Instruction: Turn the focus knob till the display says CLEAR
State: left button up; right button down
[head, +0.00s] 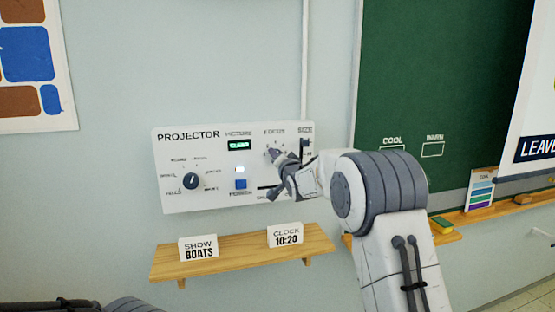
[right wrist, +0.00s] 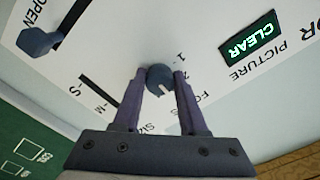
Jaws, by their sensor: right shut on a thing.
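The white projector panel (head: 215,195) is on the wall. Its small picture display (head: 239,145) glows green, and in the right wrist view the display (right wrist: 252,38) reads CLEAR. The focus knob (right wrist: 159,77) is round, dark blue-grey, with a pale notch. My right gripper (right wrist: 160,80) is shut on the focus knob, one finger on each side. My left gripper is out of view.
The panel also has a round dark knob (head: 191,181), a blue button (head: 240,184) and a dark slider handle (right wrist: 39,40) near OPEN. A wooden shelf (head: 235,257) below holds a BOATS card (head: 198,248) and a 10:20 clock card (head: 285,235). A green chalkboard (head: 430,80) is right.

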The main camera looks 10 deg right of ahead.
jog(key=shift+c, duration=2.2)
grip_release()
jog(key=s+b, duration=0.4)
jog(key=s, duration=0.6)
jog(key=shift+s+d+b, duration=0.15)
jog(key=shift+s+b, duration=0.1)
jog(key=shift+b, duration=0.15)
